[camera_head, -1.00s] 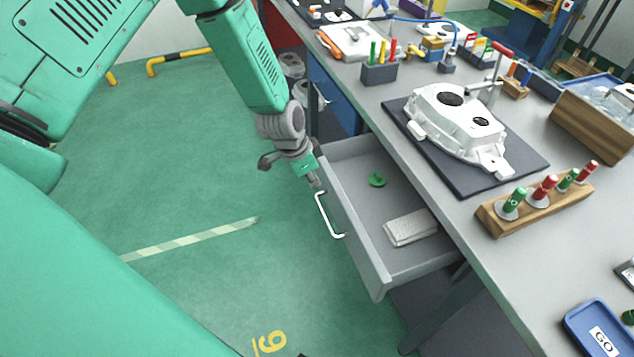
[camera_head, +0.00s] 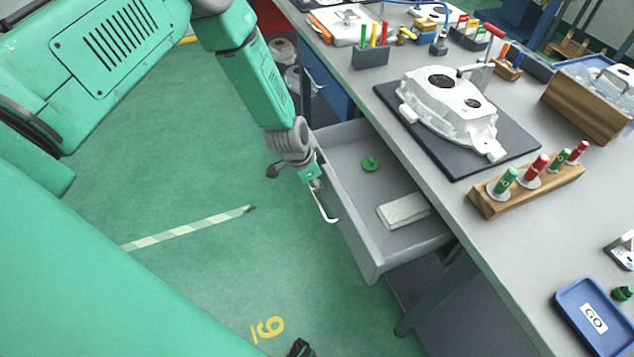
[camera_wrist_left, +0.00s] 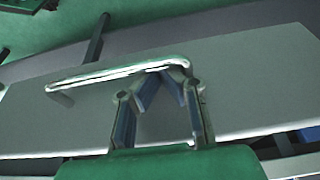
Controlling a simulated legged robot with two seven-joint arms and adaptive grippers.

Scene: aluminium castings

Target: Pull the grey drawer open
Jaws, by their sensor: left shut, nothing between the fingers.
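The grey drawer (camera_head: 352,232) stands pulled out from under the workbench, its inside showing a green disc (camera_head: 370,164) and a pale block (camera_head: 403,211). Its bright bar handle (camera_head: 327,213) is on the front face and also crosses the left wrist view (camera_wrist_left: 110,73). My left gripper (camera_head: 316,184) is at the handle's far end in the head view. In the wrist view its fingertips (camera_wrist_left: 165,76) meet close to the bar's right end, shut with nothing held. Whether they touch the bar is unclear. A dark part at the bottom edge appears to be my right gripper (camera_head: 300,348), mostly cut off.
The workbench (camera_head: 480,225) carries a white casting (camera_head: 447,108) on a dark mat, a wooden peg block (camera_head: 528,193) and a blue GO tray (camera_head: 594,316). A bench leg (camera_head: 433,297) stands beside the drawer. The green floor (camera_head: 190,180) left of the drawer is clear.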

